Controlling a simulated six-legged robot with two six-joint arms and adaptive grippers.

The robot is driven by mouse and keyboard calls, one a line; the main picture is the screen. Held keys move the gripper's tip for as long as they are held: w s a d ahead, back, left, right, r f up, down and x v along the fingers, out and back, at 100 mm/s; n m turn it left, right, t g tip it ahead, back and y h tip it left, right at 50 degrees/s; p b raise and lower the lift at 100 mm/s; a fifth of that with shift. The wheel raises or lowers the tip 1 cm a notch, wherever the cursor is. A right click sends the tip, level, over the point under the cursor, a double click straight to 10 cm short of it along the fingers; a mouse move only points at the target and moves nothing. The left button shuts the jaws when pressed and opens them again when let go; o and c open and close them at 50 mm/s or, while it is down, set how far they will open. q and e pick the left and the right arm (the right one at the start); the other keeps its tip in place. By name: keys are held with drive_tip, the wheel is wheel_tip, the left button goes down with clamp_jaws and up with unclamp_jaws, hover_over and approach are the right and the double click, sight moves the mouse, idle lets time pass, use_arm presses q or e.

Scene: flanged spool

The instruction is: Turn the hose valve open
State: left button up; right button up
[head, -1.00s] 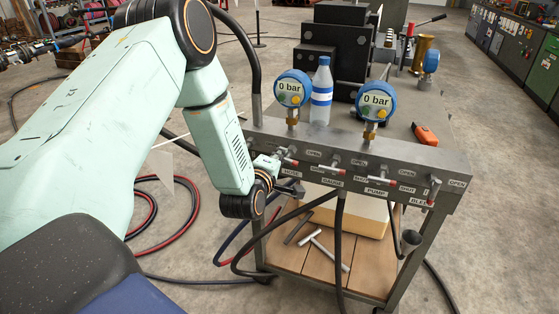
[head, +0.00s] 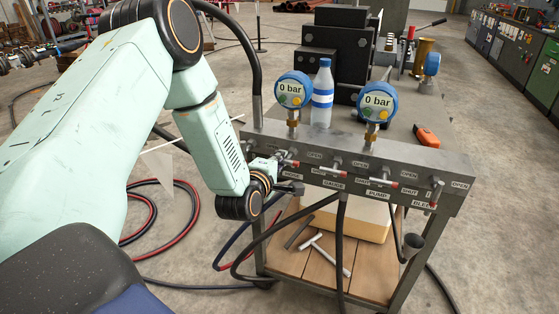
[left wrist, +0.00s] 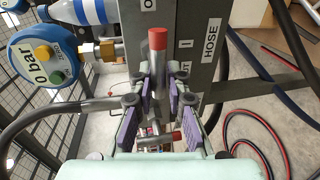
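The hose valve is a metal lever with a red tip on the grey manifold panel (head: 400,165) of the cart. In the head view its red tip (head: 295,165) points right. The left wrist view shows the lever (left wrist: 157,42) standing between the fingers, beside the HOSE label (left wrist: 210,40). My left gripper (head: 284,176) is at the panel's left end. In the left wrist view the gripper (left wrist: 160,90) has its purple pads on both sides of the lever, with a gap still showing. Contact is hard to tell. My right gripper is not in view.
Two blue gauges reading 0 bar (head: 293,90) (head: 377,102) and a water bottle (head: 322,92) stand behind the panel. More red-tipped levers (head: 388,184) sit to the right. An orange tool (head: 427,137) lies on the cart top. Black hoses (head: 341,250) hang in front.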

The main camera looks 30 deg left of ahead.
use_arm(q)
drive_tip(key=o, duration=0.4)
drive_tip(key=shift+d, duration=0.1)
drive_tip(key=v, duration=1.2)
idle(0.4)
drive_tip(key=s+d+f+m+g+h, duration=0.2)
drive_tip(key=s+d+f+m+g, duration=0.25)
drive_tip(key=f+m, duration=0.25)
drive_tip(key=s+d+f+m+g+h, duration=0.2)
drive_tip(key=s+d+f+m+g, duration=0.3)
drive_tip(key=f, duration=0.3)
drive_tip(key=s+d+f+m+g, duration=0.1)
drive_tip(key=s+f+m+g, duration=0.2)
drive_tip(key=s, duration=0.6)
drive_tip(key=s+d+f+m+g, duration=0.1)
drive_tip(key=s+f+m+g, duration=0.2)
drive_tip(key=s, duration=0.6)
wheel_tip(320, 180, down, 3)
drive_tip(key=shift+s+d+f+m, duration=0.1)
drive_tip(key=shift+s+d+m, duration=0.2)
drive_tip(key=shift+m, duration=0.9)
